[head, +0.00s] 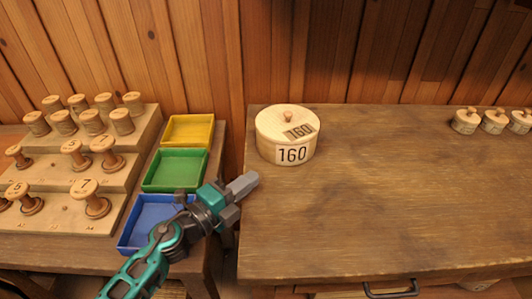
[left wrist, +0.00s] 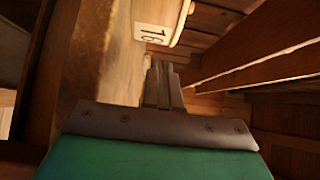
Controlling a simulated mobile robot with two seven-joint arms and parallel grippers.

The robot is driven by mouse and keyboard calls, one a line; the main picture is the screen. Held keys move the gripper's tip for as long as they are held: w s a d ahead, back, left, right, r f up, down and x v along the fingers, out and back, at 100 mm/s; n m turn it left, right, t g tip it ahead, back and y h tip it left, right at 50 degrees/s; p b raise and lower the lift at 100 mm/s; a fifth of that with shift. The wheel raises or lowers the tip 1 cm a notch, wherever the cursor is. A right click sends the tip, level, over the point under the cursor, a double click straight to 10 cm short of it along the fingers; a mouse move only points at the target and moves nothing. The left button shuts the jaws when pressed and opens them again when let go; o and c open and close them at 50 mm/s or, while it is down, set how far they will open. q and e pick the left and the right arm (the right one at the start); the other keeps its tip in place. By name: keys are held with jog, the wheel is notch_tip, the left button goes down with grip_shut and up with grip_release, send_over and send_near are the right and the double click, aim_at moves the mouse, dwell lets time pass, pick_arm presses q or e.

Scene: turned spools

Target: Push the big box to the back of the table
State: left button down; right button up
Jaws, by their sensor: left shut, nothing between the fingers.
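In the left wrist view the shut fingers (left wrist: 162,85) point toward the box (left wrist: 162,20), whose label is partly cut off. My right gripper is not in view.
Several small lidded pots (head: 493,121) stand at the back right of the table. On the left-hand table are yellow (head: 189,131), green (head: 175,170) and blue (head: 150,220) trays and a stepped wooden rack (head: 60,170) of spools. The table's middle is clear.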

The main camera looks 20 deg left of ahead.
aim_at(275, 148)
pick_arm(q)
jog(key=x, duration=0.5)
jog(key=shift+w+d+r, duration=0.1)
jog(key=shift+w, duration=0.1)
jog(key=w, duration=0.1)
jog(key=w+a, duration=0.1)
jog(key=w, duration=0.1)
jog(key=shift+w, duration=0.15)
jog(key=shift+w+a, duration=0.2)
jog(key=shift+w, duration=0.25)
jog(key=shift+w+a, duration=0.1)
jog(key=shift+w, duration=0.05)
jog(key=w+a+b, duration=0.1)
jog(key=w, duration=0.2)
jog(key=w+a+b, duration=0.1)
jog(key=w+a, duration=0.1)
jog(key=w, duration=0.2)
jog(key=w+a+b, duration=0.1)
jog(key=w+a, duration=0.1)
jog(key=w, duration=0.2)
jog(key=shift+w, duration=0.25)
jog(key=shift+s, duration=0.15)
